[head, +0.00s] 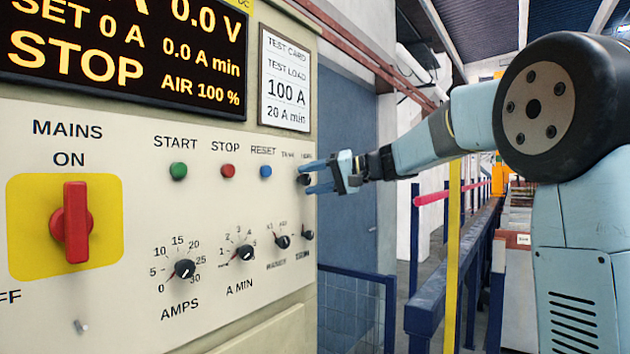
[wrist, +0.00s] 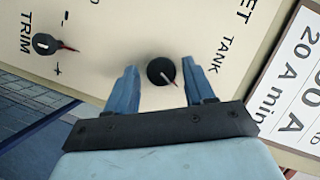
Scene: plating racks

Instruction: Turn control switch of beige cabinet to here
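The beige cabinet (head: 130,270) fills the left of the head view. Its control switch (head: 303,179) is a small black knob at the right end of the button row, with a TANK label beside it; the second label is too small to read surely. In the wrist view the switch (wrist: 161,71) has a red-and-white pointer aimed to the lower right. My gripper (head: 310,177) is at the panel, open, with one blue finger on each side of the switch. In the wrist view the fingertips (wrist: 160,66) show gaps to the knob; I see no contact.
START (head: 178,171), STOP (head: 228,171) and RESET (head: 266,171) buttons sit left of the switch. Several knobs, including the TRIM knob (wrist: 45,44), are below. A red MAINS handle (head: 72,223) is far left. A test card (head: 285,80) hangs above. A blue railing (head: 350,300) stands right.

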